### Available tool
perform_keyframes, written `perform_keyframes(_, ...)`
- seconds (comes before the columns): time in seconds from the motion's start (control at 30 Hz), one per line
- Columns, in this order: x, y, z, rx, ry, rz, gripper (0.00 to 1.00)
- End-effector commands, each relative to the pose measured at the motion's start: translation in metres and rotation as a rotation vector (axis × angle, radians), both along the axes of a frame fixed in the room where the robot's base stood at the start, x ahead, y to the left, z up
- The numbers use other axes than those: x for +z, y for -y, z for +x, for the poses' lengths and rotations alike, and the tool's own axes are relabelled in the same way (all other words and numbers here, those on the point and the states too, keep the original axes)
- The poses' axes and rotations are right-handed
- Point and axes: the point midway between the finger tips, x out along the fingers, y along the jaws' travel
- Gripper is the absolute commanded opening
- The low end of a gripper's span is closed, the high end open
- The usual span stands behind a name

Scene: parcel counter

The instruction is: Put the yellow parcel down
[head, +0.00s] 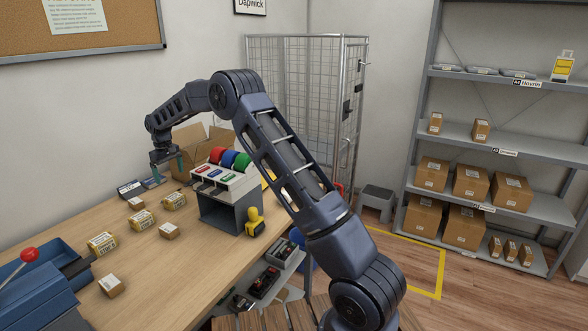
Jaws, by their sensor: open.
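My gripper (167,167) hangs open with its fingers pointing down, over the back part of the wooden counter (75,305), in front of an open cardboard box. I see nothing held between its fingers. Three parcels with yellow on them and white labels lie on the counter nearer than the gripper: one at the left (102,243), one in the middle (141,220) and one closest to the gripper (174,200). All are apart from the gripper. I cannot tell which of them is the task's yellow parcel.
Small brown parcels (111,286) lie among them. A tape-roll rack (226,184) and a yellow hand tool (255,222) stand to the right. A blue machine with a red knob (40,285) fills the front left.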

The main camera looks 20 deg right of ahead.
Motion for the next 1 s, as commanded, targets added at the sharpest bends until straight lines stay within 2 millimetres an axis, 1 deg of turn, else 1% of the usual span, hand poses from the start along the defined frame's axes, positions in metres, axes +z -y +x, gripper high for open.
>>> perform_keyframes(0.17, 0.038, 0.035, -0.005, -0.037, 0.021, 0.01, 0.94)
perform_keyframes(0.3, 0.077, 0.077, -0.015, -0.082, 0.043, 0.02, 0.94)
perform_keyframes(0.47, 0.116, 0.124, -0.033, -0.134, 0.069, 0.031, 0.94)
perform_keyframes(0.7, 0.167, 0.195, -0.069, -0.212, 0.108, 0.047, 0.94)
perform_keyframes(0.87, 0.194, 0.24, -0.099, -0.267, 0.134, 0.057, 0.94)
perform_keyframes(1.0, 0.214, 0.277, -0.129, -0.314, 0.156, 0.066, 0.94)
